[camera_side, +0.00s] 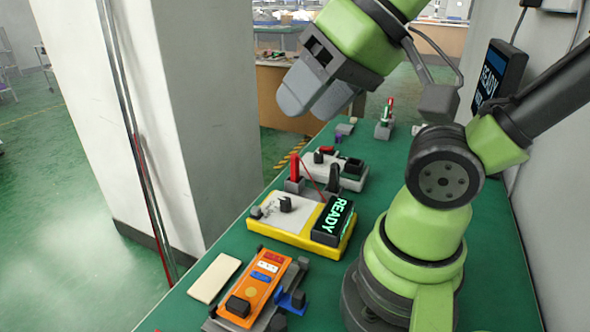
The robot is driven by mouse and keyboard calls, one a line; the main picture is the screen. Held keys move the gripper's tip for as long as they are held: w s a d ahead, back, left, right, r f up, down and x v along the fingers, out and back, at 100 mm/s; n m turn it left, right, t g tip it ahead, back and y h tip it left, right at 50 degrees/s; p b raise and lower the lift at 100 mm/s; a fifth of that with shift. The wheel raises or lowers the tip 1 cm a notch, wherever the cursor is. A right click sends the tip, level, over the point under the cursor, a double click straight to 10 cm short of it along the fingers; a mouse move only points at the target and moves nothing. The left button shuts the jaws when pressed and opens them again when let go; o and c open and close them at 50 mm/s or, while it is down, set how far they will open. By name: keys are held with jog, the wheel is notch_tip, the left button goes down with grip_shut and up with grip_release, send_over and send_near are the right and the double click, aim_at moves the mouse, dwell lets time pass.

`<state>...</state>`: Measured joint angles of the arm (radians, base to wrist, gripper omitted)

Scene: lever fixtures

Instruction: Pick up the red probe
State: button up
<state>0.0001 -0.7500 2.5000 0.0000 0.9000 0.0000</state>
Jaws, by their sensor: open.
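The red probe (295,167) stands upright in a small grey holder (294,185) near the middle of the green table. A thin red wire runs from it toward the right. My gripper (305,104) is raised above the table, up and to the right of the probe and well apart from it. Its grey fingers point down and to the left. The jaws are open and nothing shows between them. A dark upright piece (333,177) stands just right of the probe.
A yellow and white meter (262,228) with a lit READY display sits in front of the probe. An orange module (256,290) and a beige plate (214,278) lie nearer. Another red-tipped piece (389,107) stands far back. A pillar (165,100) borders the left.

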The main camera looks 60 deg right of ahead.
jog(key=shift+w, duration=0.1)
jog(key=m+g+h, duration=0.2)
jog(key=m+g, duration=0.5)
jog(key=m, duration=1.8)
send_over(295, 154)
jog(key=f, duration=0.9)
jog(key=s+f, duration=0.1)
jog(key=f, duration=0.4)
jog(key=shift+a+f, duration=0.2)
jog(key=shift+a, duration=0.15)
jog(key=shift+m, duration=0.5)
jog(key=f, duration=0.4)
jog(key=shift+d+f, duration=0.2)
jog(key=shift+d, duration=0.05)
jog(key=shift+w+f, duration=0.15)
jog(key=shift+f, duration=0.9)
jog(key=shift+w+f, duration=0.2)
jog(key=shift+f, duration=0.8)
jog(key=shift+w+f, duration=0.15)
jog(key=shift+f, duration=0.9)
grip_shut()
